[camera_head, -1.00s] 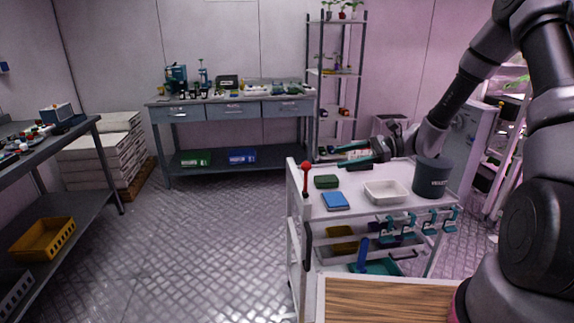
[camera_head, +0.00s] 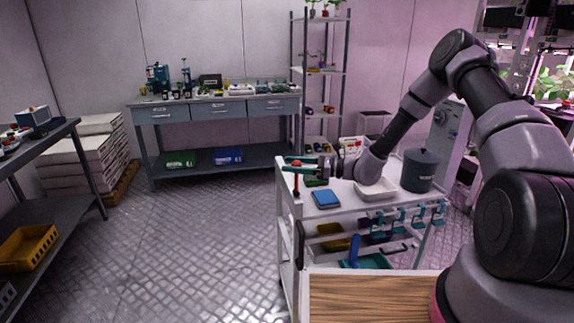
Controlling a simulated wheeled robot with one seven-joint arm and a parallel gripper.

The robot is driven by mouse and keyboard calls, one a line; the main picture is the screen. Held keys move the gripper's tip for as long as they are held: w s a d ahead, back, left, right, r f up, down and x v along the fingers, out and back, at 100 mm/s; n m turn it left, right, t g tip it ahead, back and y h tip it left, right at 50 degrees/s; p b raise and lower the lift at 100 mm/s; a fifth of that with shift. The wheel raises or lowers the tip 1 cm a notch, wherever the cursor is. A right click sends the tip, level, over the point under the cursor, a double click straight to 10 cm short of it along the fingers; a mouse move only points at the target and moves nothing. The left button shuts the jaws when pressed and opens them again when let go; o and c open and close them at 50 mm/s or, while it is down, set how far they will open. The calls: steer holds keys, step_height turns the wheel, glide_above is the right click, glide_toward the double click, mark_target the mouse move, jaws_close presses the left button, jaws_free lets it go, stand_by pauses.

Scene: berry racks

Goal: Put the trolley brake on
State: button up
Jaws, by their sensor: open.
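The white trolley (camera_head: 287,222) stands right of centre, in front of my arm. Its brake lever (camera_head: 296,185) stands up at the trolley's left corner, with a red knob (camera_head: 296,163) on top. My gripper (camera_head: 293,165) reaches left over the trolley top, its teal fingers open at the height of the knob. The knob shows between or just beside the fingers; I cannot tell which, or whether they touch. The lever looks about upright, and its lower end is partly hidden against the trolley.
On the trolley top are a blue box (camera_head: 326,199), a white tray (camera_head: 375,195) and a dark bin (camera_head: 420,170). Teal clips (camera_head: 400,219) hang along its front rail. A wooden top (camera_head: 370,300) is nearest me. The floor to the left (camera_head: 190,240) is clear.

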steer(key=shift+w+a, duration=0.1)
steer(key=shift+a, duration=0.8)
jaws_close()
stand_by(0.9)
